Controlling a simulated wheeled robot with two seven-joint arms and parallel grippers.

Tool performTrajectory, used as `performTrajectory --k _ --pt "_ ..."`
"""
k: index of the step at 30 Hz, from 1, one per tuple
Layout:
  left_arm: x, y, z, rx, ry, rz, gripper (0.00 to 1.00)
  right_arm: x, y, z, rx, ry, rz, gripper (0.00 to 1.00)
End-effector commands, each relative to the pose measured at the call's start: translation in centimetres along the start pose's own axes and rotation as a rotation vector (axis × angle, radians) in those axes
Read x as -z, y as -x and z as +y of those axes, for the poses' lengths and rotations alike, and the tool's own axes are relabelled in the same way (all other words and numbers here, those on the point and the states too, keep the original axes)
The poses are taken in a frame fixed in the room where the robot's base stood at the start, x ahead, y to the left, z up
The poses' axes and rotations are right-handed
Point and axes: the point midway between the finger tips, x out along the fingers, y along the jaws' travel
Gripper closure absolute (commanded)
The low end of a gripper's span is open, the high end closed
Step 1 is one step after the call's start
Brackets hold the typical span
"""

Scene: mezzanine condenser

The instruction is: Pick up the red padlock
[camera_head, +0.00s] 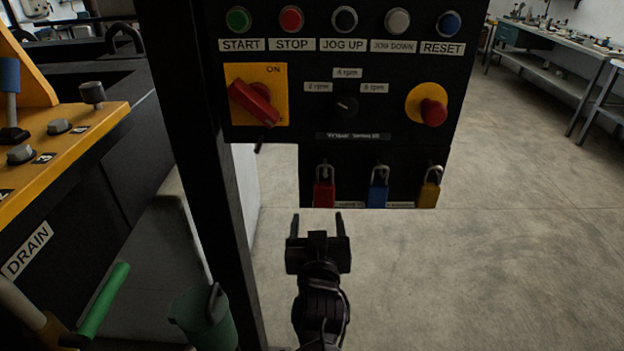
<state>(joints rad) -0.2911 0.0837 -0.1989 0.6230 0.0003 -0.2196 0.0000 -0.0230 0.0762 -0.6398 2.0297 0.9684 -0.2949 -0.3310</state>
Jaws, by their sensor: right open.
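The red padlock (324,194) hangs by its shackle at the left of a row of three on a black panel (350,160) below the control box. A blue padlock (378,194) hangs in the middle and a yellow padlock (429,193) at the right. My right gripper (318,226) is open and empty. In the picture it is just below the red padlock, its two fingers pointing up towards the panel, with a gap showing between them and the padlock. My left gripper is not in view.
Above is the control box with buttons, a red rotary switch (254,100) and a red emergency knob (433,113). A black post (195,130) stands left of my gripper. A green bin (205,322) is at lower left. The floor (480,280) at right is clear.

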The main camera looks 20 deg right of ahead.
Motion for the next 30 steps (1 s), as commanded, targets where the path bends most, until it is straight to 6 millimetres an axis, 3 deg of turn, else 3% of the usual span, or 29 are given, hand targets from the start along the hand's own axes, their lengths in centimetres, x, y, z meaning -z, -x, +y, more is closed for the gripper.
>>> performTrajectory --k 3,14,21,30 --pt "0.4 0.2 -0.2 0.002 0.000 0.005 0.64 2.0 0.3 0.5 -0.010 -0.035 0.022 0.35" --pt "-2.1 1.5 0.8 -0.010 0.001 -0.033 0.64 2.8 -3.8 1.0 -0.013 -0.034 0.024 0.35" --pt "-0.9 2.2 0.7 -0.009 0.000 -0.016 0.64 2.8 -6.9 1.2 -0.011 -0.035 0.023 0.35" --pt "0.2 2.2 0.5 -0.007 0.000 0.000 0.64 2.7 -7.2 1.2 -0.010 -0.038 0.022 0.37"
